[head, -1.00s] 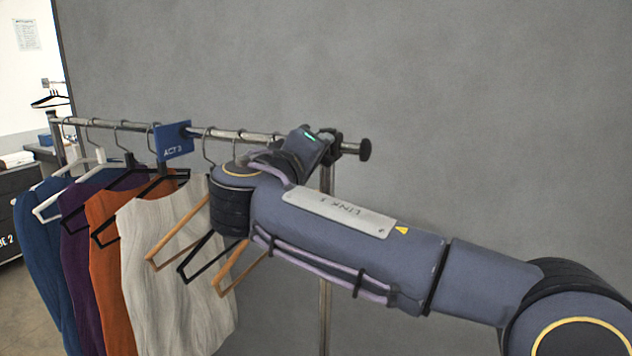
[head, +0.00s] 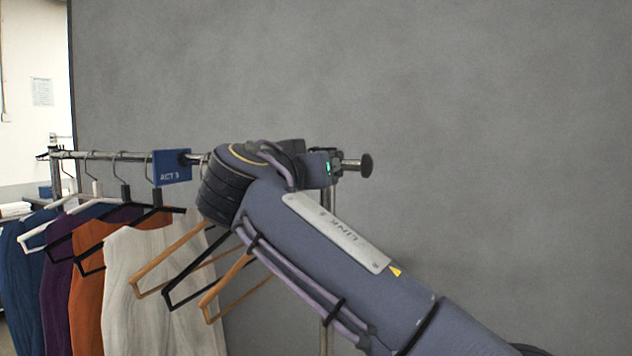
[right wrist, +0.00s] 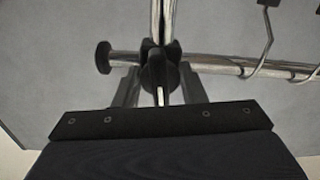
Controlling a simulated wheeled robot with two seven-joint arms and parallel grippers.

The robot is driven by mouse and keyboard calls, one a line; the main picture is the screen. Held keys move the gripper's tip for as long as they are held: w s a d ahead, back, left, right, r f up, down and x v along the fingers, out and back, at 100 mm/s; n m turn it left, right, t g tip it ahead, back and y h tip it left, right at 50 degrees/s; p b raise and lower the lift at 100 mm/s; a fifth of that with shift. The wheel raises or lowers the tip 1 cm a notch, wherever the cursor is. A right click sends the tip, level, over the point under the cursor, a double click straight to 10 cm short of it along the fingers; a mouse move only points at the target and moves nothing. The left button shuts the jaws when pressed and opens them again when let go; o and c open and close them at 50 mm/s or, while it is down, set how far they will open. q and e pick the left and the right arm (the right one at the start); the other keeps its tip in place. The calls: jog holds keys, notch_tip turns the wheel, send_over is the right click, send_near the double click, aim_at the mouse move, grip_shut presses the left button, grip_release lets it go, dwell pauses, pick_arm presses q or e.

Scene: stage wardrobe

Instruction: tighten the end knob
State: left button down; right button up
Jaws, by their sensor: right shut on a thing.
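The end knob (right wrist: 157,75) is a dark round knob on the black joint where the rail meets the upright. In the right wrist view it sits between the two fingers of my right gripper (right wrist: 160,85), which is shut on it. In the head view my right gripper (head: 334,166) is at the right end of the rail (head: 352,165), and my own wrist and forearm hide most of it and the knob. A black round end cap (head: 367,165) shows just right of the gripper; it also shows in the right wrist view (right wrist: 103,57). My left gripper is out of view.
A blue ACT 3 sign (head: 172,167) hangs on the rail. Garments on hangers, including a white one (head: 150,290), hang left of my arm. Bare wooden and black hangers (head: 228,300) are close beside my arm. A grey wall stands behind, with free room at right.

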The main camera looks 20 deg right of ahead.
jog(key=shift+f+m+b, duration=0.1)
jog(key=shift+m+b, duration=0.35)
jog(key=shift+m, duration=0.35)
jog(key=o, duration=1)
jog(key=shift+c, duration=0.2)
jog(key=b+v, duration=0.1)
jog(key=v, duration=0.6)
jog(key=shift+s+a, duration=0.25)
jog(key=shift+a, duration=0.05)
